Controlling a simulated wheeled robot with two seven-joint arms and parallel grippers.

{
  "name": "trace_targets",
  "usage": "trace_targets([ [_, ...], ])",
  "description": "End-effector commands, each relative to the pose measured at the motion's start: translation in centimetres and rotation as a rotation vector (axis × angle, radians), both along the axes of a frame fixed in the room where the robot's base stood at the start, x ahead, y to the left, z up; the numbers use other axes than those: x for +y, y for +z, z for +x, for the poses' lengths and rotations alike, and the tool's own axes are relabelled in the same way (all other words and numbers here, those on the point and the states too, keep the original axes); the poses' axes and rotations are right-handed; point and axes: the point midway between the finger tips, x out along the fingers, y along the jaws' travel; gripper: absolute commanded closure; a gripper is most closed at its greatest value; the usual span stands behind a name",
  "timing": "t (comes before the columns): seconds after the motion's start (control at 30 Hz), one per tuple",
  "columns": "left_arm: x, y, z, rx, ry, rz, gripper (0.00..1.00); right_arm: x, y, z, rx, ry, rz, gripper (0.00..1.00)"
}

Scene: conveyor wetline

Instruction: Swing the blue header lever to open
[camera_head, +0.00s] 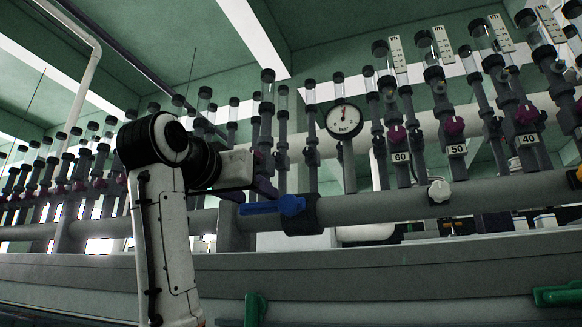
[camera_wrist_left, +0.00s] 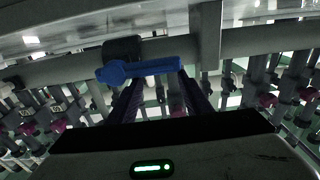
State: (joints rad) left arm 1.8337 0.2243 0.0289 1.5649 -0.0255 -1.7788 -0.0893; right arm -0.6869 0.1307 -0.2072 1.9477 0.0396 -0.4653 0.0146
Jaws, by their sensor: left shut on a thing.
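The blue header lever (camera_head: 262,207) sits on a dark collar (camera_head: 301,215) around the thick grey header pipe. Its arm points left from the hub, roughly along the pipe. In the left wrist view the lever (camera_wrist_left: 150,68) lies across the fingertips, with its round hub to the left. My left gripper (camera_head: 264,188) reaches in from the left and is shut on the lever; its exact contact is partly hidden. The same gripper's dark fingers (camera_wrist_left: 160,82) show in the wrist view. My right gripper is not in view.
A round pressure gauge (camera_head: 344,119) stands above the pipe, right of the lever. Several upright tubes with purple knobs (camera_head: 455,126) line the header. A white knob (camera_head: 439,191) is farther right. A grey ledge (camera_head: 400,270) runs below, with green handles (camera_head: 255,309).

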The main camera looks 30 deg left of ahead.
Motion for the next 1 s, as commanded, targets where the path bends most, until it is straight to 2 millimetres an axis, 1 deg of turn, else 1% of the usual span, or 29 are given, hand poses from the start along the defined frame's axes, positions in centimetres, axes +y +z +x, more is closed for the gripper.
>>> trace_targets([
  [0.03, 0.5, -1.9, 0.8, 0.058, 0.007, -0.01, 0.63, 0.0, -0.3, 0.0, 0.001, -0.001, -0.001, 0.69],
  [0.17, 0.4, -2.0, 0.3, 0.057, 0.007, -0.01, 0.63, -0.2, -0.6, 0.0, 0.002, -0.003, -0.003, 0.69],
  [0.5, -0.6, -2.2, -3.1, 0.053, 0.005, -0.007, 0.63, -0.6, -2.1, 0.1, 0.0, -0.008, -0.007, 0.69],
  [0.7, -1.3, -1.9, -5.1, 0.045, 0.0, -0.008, 0.63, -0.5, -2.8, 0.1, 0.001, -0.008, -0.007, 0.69],
  [0.83, -1.6, -1.8, -6.0, 0.044, -0.002, -0.008, 0.63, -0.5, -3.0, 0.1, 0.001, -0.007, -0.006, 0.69],
  [1.0, -1.7, -1.6, -6.3, 0.043, -0.001, -0.007, 0.63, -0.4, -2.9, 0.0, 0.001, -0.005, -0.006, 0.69],
])
